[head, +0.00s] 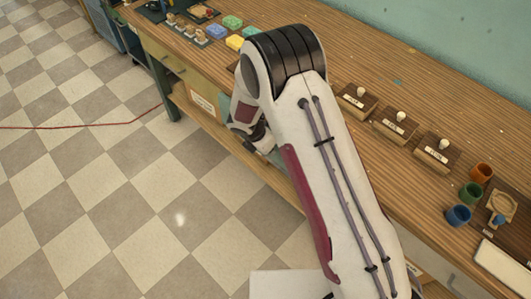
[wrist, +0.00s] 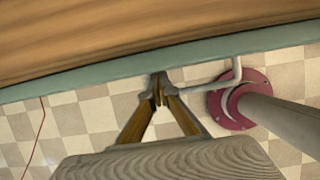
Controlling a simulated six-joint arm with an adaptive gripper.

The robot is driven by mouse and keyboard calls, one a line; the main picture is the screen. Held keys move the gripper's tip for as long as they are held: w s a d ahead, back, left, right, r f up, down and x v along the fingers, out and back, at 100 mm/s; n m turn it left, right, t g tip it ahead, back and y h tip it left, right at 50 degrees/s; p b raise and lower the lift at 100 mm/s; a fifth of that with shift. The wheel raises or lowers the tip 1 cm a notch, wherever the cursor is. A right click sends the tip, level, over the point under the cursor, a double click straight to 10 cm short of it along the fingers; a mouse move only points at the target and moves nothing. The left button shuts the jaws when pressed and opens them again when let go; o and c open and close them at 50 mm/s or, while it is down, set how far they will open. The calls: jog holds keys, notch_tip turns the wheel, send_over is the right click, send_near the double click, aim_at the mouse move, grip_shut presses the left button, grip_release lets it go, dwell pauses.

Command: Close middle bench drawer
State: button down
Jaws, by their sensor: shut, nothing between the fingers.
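In the wrist view, a pale teal front (wrist: 120,70), which looks like the middle drawer's, runs below the wooden bench top (wrist: 120,28). A light grey bar handle (wrist: 208,89) sticks out from it. My gripper (wrist: 158,88) is shut and empty, its tips close to the teal front at the handle's left end. I cannot tell whether they touch. No gap shows between bench top and front, so I cannot tell how far the drawer is out.
The left drawer (head: 165,58) and right drawer (head: 455,283) flank my arm along the bench. Several wooden stamps (head: 394,124), small cups (head: 470,192) and coloured soaps (head: 234,41) stand on top. A red cord (head: 95,126) lies on the checkered floor, which is otherwise largely clear at left.

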jog(key=shift+r, duration=0.15)
dwell(0.3)
jog(key=v, duration=0.9)
jog(key=shift+r, duration=0.35)
jog(key=shift+s+a, duration=0.15)
